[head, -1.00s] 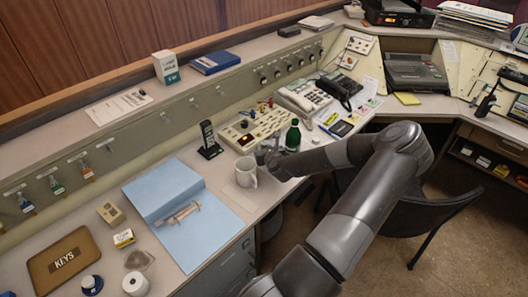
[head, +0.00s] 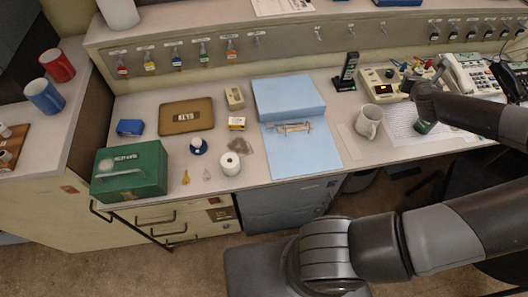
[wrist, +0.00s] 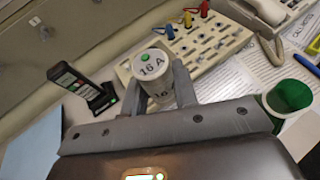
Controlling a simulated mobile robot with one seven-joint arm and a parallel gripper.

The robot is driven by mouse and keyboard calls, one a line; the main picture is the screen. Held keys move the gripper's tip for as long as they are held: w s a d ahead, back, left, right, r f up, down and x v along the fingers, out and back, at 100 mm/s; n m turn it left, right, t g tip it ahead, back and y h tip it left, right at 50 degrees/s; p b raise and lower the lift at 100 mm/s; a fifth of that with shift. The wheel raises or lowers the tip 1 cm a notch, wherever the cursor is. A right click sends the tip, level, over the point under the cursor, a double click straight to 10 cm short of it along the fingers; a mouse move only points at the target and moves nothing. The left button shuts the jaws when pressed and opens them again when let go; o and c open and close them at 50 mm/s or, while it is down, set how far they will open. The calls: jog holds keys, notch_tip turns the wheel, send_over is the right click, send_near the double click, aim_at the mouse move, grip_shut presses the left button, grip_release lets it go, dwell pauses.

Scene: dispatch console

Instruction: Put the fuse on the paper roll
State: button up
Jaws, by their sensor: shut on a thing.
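The fuse (wrist: 155,75) is a pale grey cylinder marked "16 A" with a green dot on its end. My gripper (wrist: 159,82) is shut on it in the wrist view, one finger on each side. In the head view my gripper (head: 432,78) is above the console at the right; the fuse cannot be made out there. The paper roll (head: 230,164) is white and stands upright near the desk's front edge, well left of my gripper, with nothing on it.
A white mug (head: 368,121) and a green cup (head: 425,126) stand near my arm. A blue folder (head: 312,150) lies between mug and paper roll.

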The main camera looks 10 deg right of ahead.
notch_tip(320, 180, up, 6)
jog(key=shift+r, duration=0.2)
jog(key=w+a+f+n+y, duration=0.2)
jog(key=a+n+y, duration=0.45)
jog(key=a, duration=0.75)
jog(key=w+a+f+n+y, duration=0.2)
jog(key=a+n+y, duration=0.4)
jog(key=a, duration=0.8)
jog(key=s+a+r+n+g+y, duration=0.2)
jog(key=s+a+n+g+y, duration=0.1)
jog(key=s+a+n+g, duration=0.65)
jog(key=s+a+r+n+g+y, duration=0.2)
jog(key=s+a+n+g+y, duration=0.4)
jog(key=a, duration=0.7)
jog(key=h, duration=0.2)
send_over(229, 160)
jog(key=shift+m+g, duration=0.35)
jog(key=shift+m, duration=0.05)
notch_tip(229, 160, down, 12)
jog(key=shift+r, duration=0.1)
jog(key=shift+f, duration=2)
jog(key=shift+f, duration=0.15)
